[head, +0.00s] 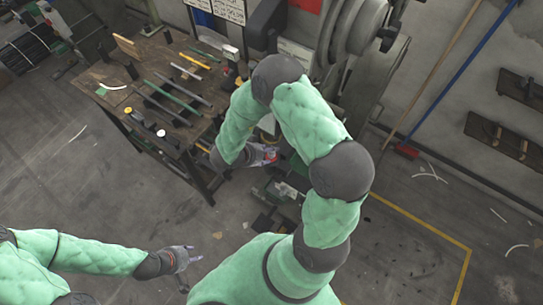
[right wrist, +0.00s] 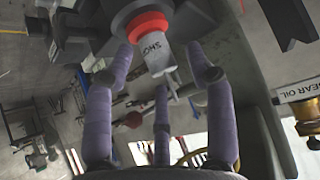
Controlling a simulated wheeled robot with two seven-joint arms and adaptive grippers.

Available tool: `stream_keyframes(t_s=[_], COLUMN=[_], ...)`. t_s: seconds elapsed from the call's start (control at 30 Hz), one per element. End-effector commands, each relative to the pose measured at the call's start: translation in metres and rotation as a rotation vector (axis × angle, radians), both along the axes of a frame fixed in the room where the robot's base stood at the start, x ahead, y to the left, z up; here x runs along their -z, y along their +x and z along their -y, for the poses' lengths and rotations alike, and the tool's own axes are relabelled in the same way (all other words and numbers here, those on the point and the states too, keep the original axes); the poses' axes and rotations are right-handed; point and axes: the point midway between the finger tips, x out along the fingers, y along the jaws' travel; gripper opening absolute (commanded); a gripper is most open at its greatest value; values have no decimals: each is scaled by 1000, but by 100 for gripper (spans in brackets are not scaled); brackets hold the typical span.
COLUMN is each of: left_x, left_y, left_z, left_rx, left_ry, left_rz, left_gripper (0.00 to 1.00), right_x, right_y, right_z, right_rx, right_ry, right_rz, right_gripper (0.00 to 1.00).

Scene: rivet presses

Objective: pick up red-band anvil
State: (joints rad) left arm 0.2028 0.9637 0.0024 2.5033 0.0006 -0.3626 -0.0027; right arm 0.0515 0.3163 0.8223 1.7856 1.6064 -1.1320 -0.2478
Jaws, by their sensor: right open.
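The red-band anvil (right wrist: 155,53) shows at the top centre of the right wrist view. It is a pale cylinder with dark letters, starting "SHO", and a red ring around its base at a dark holder. My right gripper (right wrist: 160,70) is open, its purple fingers spread around the anvil's free end, with no clear contact visible. In the head view my right gripper (head: 268,155) is beside the press, and the anvil cannot be made out there. My left gripper (head: 188,258) is low over the floor, away from the press; its finger opening is too small to judge.
A workbench (head: 150,85) with several tools stands left of the press (head: 350,50). A broom (head: 407,151) leans on the wall. The floor at right is mostly open.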

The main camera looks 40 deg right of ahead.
Motion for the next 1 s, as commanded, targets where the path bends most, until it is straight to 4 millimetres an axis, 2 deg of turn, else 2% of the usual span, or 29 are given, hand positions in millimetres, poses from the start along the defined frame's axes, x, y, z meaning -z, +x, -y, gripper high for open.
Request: stream_keyframes(t_s=[0.33, 0.5, 0.53, 1.0], left_x=[1, 1, 1, -1], left_y=[0, 0, 0, 0], left_z=[0, 0, 0, 0], left_rx=[0, 0, 0, 0], left_ry=[0, 0, 0, 0], left_rz=[0, 0, 0, 0], left_gripper=[40, 40, 40, 40], right_x=[5, 5, 6, -1], right_y=[0, 0, 0, 1], right_z=[6, 6, 6, 5], right_rx=[-1, -1, -1, -2], right_ry=[1, 1, 1, 1], right_rz=[1, 1, 1, 2], right_gripper=[55, 7, 0, 0])
